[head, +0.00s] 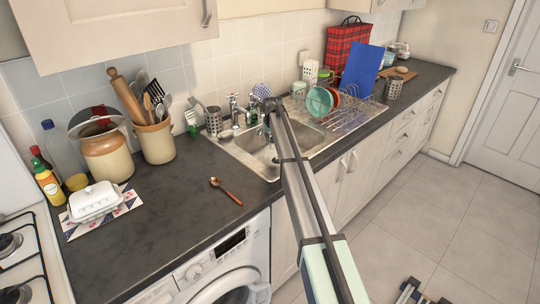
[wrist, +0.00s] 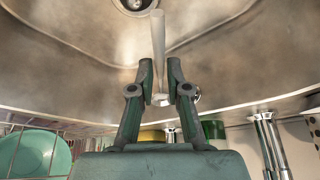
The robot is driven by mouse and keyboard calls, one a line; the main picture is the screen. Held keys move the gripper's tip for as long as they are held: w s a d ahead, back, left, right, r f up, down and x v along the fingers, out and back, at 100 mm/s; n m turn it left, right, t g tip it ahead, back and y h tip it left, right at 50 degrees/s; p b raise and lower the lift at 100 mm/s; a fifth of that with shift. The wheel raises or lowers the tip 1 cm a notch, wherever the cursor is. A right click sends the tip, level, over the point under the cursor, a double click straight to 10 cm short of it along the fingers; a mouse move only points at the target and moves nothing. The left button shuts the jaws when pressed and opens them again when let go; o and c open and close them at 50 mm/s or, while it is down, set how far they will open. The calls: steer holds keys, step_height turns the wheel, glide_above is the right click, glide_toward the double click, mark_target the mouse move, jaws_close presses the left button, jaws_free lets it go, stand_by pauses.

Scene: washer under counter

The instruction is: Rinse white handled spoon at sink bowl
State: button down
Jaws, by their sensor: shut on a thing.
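My gripper (wrist: 160,68) is shut on the white handled spoon (wrist: 157,38), whose pale handle runs between the fingertips toward the top of the wrist view. A shiny metal part shows behind the fingers, but I cannot tell if it is the spoon's head. The metal sink bowl (wrist: 70,45) fills the upper wrist view, with its drain (wrist: 134,6) at the top edge. In the head view my gripper (head: 272,104) is over the back of the sink bowl (head: 262,158), near the taps (head: 234,106); the spoon is not clear there.
A dish rack (head: 345,116) with plates stands right of the bowl. A utensil crock (head: 155,142), a brown-handled spoon (head: 226,191) and a white butter dish (head: 95,201) are on the dark counter to the left. The counter's front middle is mostly clear.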

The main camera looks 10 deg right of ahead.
steer(key=shift+r+p, duration=1.4)
steer(key=shift+r, duration=2.75)
steer(key=shift+r, duration=0.1)
step_height(320, 180, up, 4)
steer(key=shift+f+p, duration=0.15)
steer(key=shift+p, duration=0.6)
